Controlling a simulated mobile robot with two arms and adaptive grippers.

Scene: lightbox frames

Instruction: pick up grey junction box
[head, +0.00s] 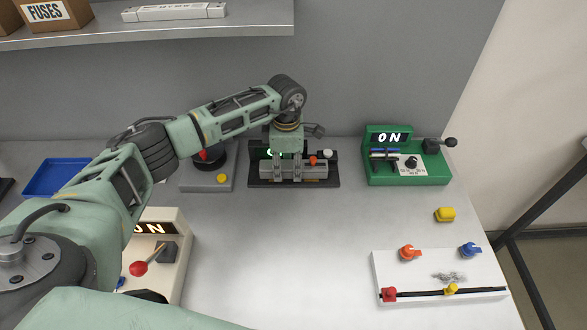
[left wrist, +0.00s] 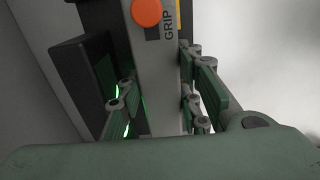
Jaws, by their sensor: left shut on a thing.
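The grey junction box (head: 308,172) is a long grey block at the back middle of the table, with an orange knob and a pale knob on its right part. It is at a black stand (head: 333,180) with a dark back wall; I cannot tell whether it touches the stand. My left gripper (head: 284,172) reaches down from above and is shut on the box. In the left wrist view the box (left wrist: 160,70) lies between the finger pads, with the letters GRIP and the orange knob showing. Green light glows beside the left finger. My right gripper is not in view.
A white panel with knobs (head: 430,268), a yellow block (head: 445,214), a blue tray (head: 52,178) and a red-lever box (head: 165,262) surround clear middle table. A shelf (head: 200,28) hangs above.

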